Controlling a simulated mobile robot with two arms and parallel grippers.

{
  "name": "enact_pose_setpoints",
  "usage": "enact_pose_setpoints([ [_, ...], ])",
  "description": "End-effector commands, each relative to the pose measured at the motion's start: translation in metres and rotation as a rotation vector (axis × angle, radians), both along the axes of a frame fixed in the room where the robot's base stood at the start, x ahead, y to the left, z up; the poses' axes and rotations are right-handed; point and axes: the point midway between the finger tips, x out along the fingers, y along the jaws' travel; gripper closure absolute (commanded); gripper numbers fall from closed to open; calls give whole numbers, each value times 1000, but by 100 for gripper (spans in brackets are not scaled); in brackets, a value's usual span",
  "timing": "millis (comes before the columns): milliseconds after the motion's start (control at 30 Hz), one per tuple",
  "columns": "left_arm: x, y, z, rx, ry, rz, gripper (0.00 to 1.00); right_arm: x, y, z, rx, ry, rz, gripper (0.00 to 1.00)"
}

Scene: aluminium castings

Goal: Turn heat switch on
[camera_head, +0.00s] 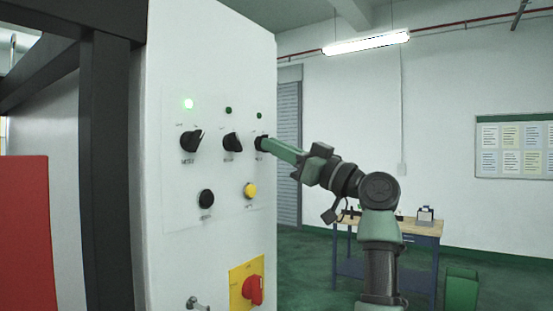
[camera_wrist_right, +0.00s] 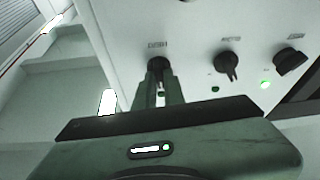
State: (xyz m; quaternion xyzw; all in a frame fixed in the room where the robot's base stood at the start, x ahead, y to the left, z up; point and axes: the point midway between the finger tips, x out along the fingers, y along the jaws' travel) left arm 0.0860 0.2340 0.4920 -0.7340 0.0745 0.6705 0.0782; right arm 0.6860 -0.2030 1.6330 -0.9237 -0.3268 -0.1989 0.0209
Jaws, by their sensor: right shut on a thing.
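A white control panel (camera_head: 222,195) carries three black rotary switches in a row: a left one (camera_head: 191,141), a middle one (camera_head: 232,142) and a right one (camera_head: 260,143). The labels are too small to read surely, so I cannot tell which is the heat switch. My right gripper (camera_head: 266,144) is shut on the right switch, partly hiding it. The wrist view shows the fingers (camera_wrist_right: 159,88) around this switch's knob (camera_wrist_right: 158,65). The lamp above the left switch (camera_head: 189,103) glows green; the middle lamp (camera_head: 228,110) and right lamp (camera_head: 259,115) are dark.
Below the switches are a black button (camera_head: 206,198), a yellow button (camera_head: 249,190) and a red rotary switch (camera_head: 253,290) on a yellow plate. A dark frame (camera_head: 105,170) and a red panel (camera_head: 25,235) stand left. A workbench (camera_head: 400,229) stands behind my right arm.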

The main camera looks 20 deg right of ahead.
Motion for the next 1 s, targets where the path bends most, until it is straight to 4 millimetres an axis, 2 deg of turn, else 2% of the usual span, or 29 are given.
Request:
enact_pose_setpoints([
  [133,0,0,-9,1,0,0,64,-1,1,-1,108,82,-3,100],
  [500,0,1,-9,1,0,1,64,-3,2,3,349,268,-2,100],
  [1000,1,1,-5,2,0,2,64,-3,2,4,494,379,0,100],
])
